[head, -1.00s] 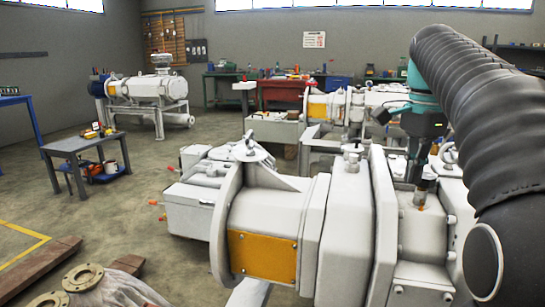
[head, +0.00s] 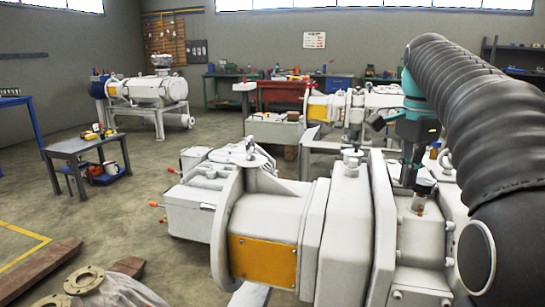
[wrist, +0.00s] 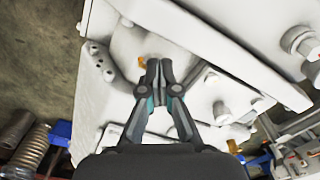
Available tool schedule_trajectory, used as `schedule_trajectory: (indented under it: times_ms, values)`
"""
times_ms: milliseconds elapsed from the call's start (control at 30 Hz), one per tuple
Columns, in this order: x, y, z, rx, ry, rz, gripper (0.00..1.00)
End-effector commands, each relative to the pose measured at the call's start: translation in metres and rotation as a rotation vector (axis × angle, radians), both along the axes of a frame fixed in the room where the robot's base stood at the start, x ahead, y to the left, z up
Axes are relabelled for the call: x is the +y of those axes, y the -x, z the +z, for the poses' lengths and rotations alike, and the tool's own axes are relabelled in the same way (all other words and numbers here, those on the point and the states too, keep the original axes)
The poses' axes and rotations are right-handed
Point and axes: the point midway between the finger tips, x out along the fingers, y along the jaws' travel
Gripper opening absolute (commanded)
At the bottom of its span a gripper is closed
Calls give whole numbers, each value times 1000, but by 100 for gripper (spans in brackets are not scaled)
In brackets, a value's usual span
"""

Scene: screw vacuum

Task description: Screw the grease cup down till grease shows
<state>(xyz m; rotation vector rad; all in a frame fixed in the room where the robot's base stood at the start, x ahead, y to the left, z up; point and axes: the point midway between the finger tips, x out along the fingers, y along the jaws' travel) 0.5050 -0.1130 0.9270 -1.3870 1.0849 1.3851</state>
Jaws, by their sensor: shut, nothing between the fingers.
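The grease cup (head: 424,188) looks like a small metal cap above an amber neck, upright on the white pump housing (head: 330,235) at the right of the head view. My gripper (head: 408,183) points down just left of the cup's top. In the wrist view my gripper (wrist: 158,64) has its dark fingertips together, with nothing seen between them. A small orange-amber spot (wrist: 142,62) lies beside the left fingertip against the white housing. I cannot tell whether it belongs to the cup, or whether the fingers touch the cup.
A yellow plate (head: 262,262) is on the pump's side. Bolts and metal fittings (wrist: 222,112) stick up from the housing near my gripper. Another white pump (head: 350,105) stands behind. A grey table (head: 82,147) stands at the left, with open floor around it.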

Motion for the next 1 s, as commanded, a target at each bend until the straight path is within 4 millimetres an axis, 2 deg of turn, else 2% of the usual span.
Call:
schedule_trajectory:
  times_ms: [333,800,1000]
  values:
    - [7,0,4,-1,0,0,0]
    - [7,-1,50,-1,-1,0,0]
    - [7,0,60,0,-1,0,0]
